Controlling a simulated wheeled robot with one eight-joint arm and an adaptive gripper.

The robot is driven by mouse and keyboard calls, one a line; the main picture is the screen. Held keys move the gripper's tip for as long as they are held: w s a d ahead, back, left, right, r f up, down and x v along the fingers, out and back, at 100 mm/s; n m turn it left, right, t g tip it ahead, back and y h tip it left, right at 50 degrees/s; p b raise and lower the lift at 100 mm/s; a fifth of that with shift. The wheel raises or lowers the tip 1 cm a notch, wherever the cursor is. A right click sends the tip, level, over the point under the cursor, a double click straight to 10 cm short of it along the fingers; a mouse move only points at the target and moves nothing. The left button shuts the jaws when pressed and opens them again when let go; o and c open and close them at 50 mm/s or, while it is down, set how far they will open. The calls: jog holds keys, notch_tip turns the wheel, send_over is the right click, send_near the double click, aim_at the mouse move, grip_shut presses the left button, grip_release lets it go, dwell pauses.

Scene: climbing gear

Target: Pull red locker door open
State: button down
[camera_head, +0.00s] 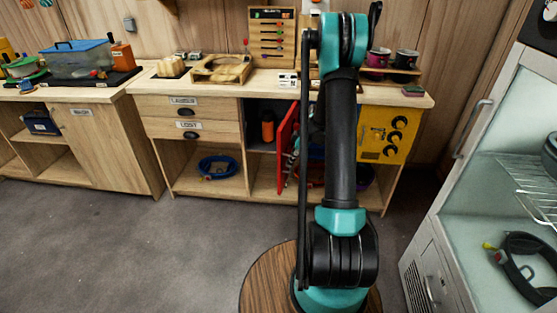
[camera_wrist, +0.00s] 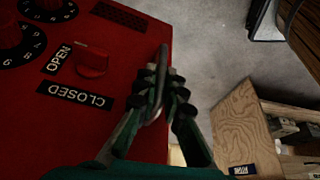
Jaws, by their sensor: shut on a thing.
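The red locker door (camera_head: 287,152) stands swung out from its dark compartment in the wooden cabinet, seen nearly edge-on in the head view. In the wrist view, the red door (camera_wrist: 130,45) fills the left side. It carries a red knob (camera_wrist: 93,62) beside OPEN and CLOSED labels, and part of a dial shows. My gripper (camera_wrist: 163,90) is shut on the door handle (camera_wrist: 163,57), a grey bar at the door's edge. In the head view my arm hides most of the gripper and part of the door.
An orange bottle (camera_head: 267,126) stands inside the open compartment. A blue coil (camera_head: 217,167) lies on the lower shelf at left. A glass-fronted cabinet (camera_head: 460,190) stands at right. The grey floor (camera_head: 130,240) at left is clear.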

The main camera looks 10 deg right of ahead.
jog(key=shift+s+d, duration=0.2)
jog(key=shift+d, duration=0.5)
jog(key=shift+s+d, duration=0.25)
jog(key=shift+d, duration=0.45)
jog(key=shift+s+d, duration=0.2)
jog(key=shift+d, duration=0.5)
jog(key=c, duration=1.6)
grip_release()
jog(key=v, duration=1.2)
jog(key=shift+a, duration=0.1)
